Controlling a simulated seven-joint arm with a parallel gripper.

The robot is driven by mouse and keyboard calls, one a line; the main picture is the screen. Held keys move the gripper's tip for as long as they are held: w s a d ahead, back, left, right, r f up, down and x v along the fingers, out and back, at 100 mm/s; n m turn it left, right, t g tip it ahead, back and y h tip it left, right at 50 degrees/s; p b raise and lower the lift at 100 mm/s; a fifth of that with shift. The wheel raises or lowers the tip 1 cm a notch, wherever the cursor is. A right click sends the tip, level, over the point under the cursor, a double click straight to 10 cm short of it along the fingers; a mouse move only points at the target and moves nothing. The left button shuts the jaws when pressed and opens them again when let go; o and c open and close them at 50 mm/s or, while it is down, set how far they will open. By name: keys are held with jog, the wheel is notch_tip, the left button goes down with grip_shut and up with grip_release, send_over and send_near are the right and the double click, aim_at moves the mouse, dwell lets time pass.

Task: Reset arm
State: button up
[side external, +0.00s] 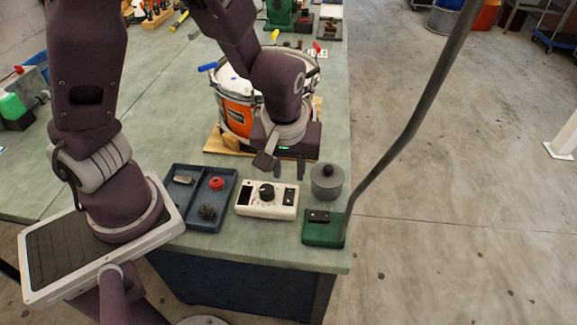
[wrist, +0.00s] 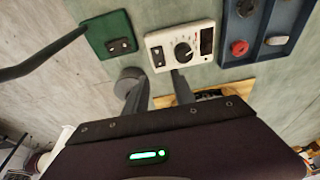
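My gripper (side external: 288,170) hangs over the bench in the side external view, between the orange drum (side external: 238,112) behind it and a white box with a black dial (side external: 267,203) in front of it. Its two fingers are apart with nothing visible between them. In the wrist view, the fingers of my gripper (wrist: 158,90) are also spread and point toward the white dial box (wrist: 183,48). The gripper is above the bench and touches nothing that I can see.
A blue tray (side external: 182,222) with small parts sits left of the dial box. A grey lidded pot (side external: 326,184) and a green box (side external: 320,229) with a dark rod rising from it stand at right. The drum rests on a wooden board (side external: 222,147). Bare bench lies left of the drum.

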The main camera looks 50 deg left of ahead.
jog(key=s+d+r+m+h, duration=0.3)
jog(key=s+r+m+h, duration=0.15)
jog(key=r, duration=0.55)
jog(key=s+a+r+m+t+y, duration=0.2)
jog(key=s+a+r+m+t, duration=0.1)
jog(key=s+a+r, duration=0.3)
jog(key=s+r+m, duration=0.1)
jog(key=s+r, duration=0.1)
jog(key=s, duration=0.1)
jog(key=shift+s+a+r, duration=0.15)
jog(key=shift+s+a, duration=0.05)
jog(key=shift+s, duration=0.15)
jog(key=shift+m+y, duration=0.25)
dwell(0.5)
